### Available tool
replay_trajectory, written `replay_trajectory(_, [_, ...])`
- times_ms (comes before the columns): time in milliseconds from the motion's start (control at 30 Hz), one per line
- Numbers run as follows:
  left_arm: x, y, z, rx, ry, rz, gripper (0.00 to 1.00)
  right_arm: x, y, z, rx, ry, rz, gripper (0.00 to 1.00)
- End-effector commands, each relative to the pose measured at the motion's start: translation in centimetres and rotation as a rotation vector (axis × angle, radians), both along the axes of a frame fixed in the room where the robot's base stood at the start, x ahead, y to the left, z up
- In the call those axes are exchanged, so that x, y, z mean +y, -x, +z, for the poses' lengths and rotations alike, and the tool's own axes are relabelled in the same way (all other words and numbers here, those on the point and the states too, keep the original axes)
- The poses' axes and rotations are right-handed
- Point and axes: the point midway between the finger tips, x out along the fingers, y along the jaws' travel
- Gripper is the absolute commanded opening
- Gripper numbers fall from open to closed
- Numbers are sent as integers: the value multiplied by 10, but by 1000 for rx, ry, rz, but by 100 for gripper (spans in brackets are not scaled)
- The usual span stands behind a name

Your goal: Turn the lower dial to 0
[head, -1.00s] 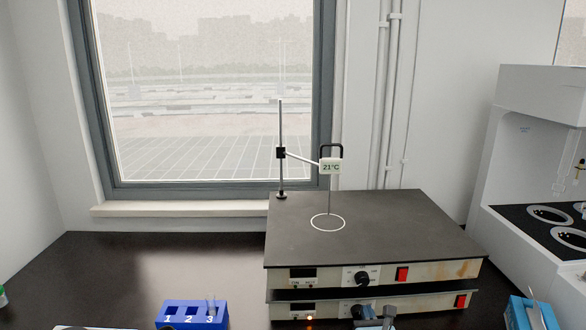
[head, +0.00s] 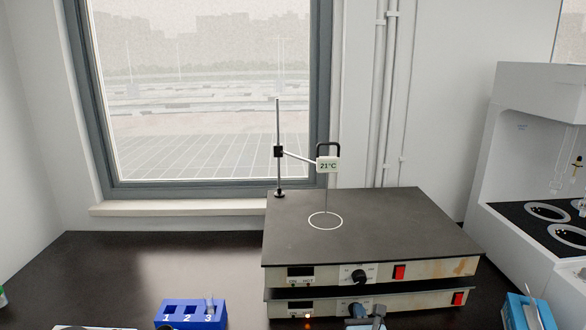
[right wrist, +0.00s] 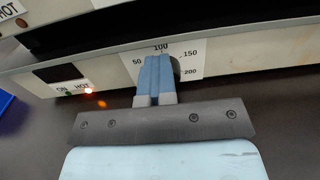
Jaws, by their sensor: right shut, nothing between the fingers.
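Two hot plates are stacked on the dark bench. The lower hot plate (head: 285,309) has a black lower dial (head: 354,308) on its front, partly hidden by my right gripper (head: 369,311). In the right wrist view, the right gripper's blue fingers (right wrist: 157,62) are shut with nothing between them, in front of the dial scale. The dark edge of the lower dial (right wrist: 176,68) shows just right of the fingertips. The scale reads 50, 100, 150 and 200; the pointer is hidden. I cannot tell whether the fingers touch the dial. My left gripper is out of view.
The upper hot plate (head: 375,240) overhangs closely above, with its own dial (head: 359,276) and red switch (head: 399,272). A lower red switch (head: 458,298) sits to the right. A blue rack (head: 178,313) stands left and a blue box (head: 528,313) right.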

Motion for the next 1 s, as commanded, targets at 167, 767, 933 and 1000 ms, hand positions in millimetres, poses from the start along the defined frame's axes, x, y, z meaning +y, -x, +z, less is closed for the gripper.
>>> replay_trajectory(167, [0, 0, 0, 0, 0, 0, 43, 13, -4, 10, -15, -14, 24, 0])
replay_trajectory(767, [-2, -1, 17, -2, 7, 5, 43, 11, 12, 20, -16, -14, 21, 0])
replay_trajectory(933, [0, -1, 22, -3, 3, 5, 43, 7, 33, 17, -11, -8, 15, 0])
replay_trajectory(1000, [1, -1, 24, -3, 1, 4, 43, 6, 42, 16, -10, -8, 14, 0])
